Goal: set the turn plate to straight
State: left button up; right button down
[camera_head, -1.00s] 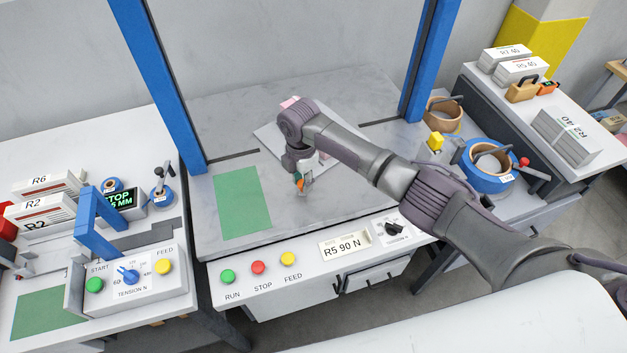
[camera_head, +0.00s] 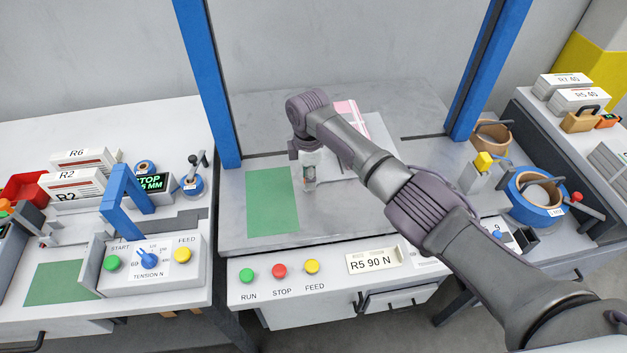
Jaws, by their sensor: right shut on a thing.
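The turn plate (camera_head: 378,130) is a pale flat plate on the grey top of the middle table. A white and pink bundle (camera_head: 347,112) lies on it, partly behind my right arm. My right gripper (camera_head: 309,186) points down at the plate's near left side, just right of the green mat. It is shut on a small part there, seemingly the plate's handle, mostly hidden by the fingers. My arm covers much of the plate, so its exact angle is hard to tell. My left gripper is out of view.
A green mat (camera_head: 272,202) lies left of the gripper. Blue posts (camera_head: 208,80) flank the table. RUN (camera_head: 247,274), STOP (camera_head: 279,271) and FEED (camera_head: 312,267) buttons are on the front panel. A blue tape roll (camera_head: 520,192) is at right.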

jog(key=shift+w+r, duration=0.15)
jog(key=shift+r, duration=0.05)
dwell(0.3)
jog(key=c, duration=1)
grip_release()
jog(key=shift+a, duration=0.1)
jog(key=shift+o, duration=0.8)
jog(key=shift+f, duration=0.15)
notch_tip(320, 180, up, 12)
